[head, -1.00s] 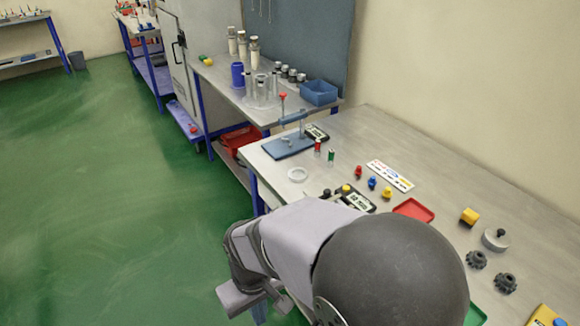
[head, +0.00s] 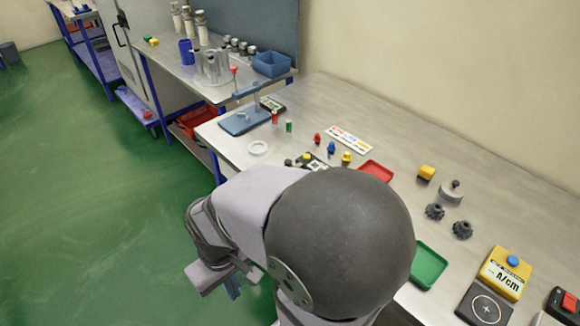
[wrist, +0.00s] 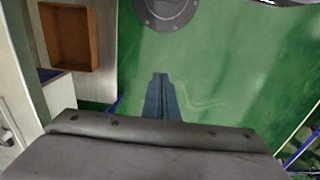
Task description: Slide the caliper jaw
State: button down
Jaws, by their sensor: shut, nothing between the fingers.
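My gripper (head: 233,289) hangs over the green floor in front of the bench, left of my arm in the head view. In the wrist view its two blue-grey fingers (wrist: 160,76) are together, shut and empty, with only floor beyond the tips.
The back right of the bench is clear.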

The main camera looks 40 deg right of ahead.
dwell(0.3)
jog(key=c, duration=2.1)
grip_release()
jog(key=shift+o, duration=0.8)
jog(key=shift+w+d, duration=0.25)
jog(key=shift+d, duration=0.05)
jog(key=m+t+h+b, duration=0.2)
jog(key=m+t+h, duration=0.25)
jog(key=t, duration=0.75)
send_near(288, 161)
jog(key=shift+w+a+f+h, duration=0.15)
jog(key=shift+a+f+h, duration=0.1)
jog(key=shift+f, duration=0.2)
jog(key=shift+w+a+f+h, duration=0.15)
jog(key=shift+a+f, duration=0.1)
jog(key=shift+f, duration=0.25)
jog(key=shift+s+d+r+t, duration=0.2)
jog(key=shift+d+r+t, duration=0.15)
jog(key=shift+r, duration=0.2)
jog(key=shift+p+x, duration=0.5)
jog(key=shift+x, duration=3.2)
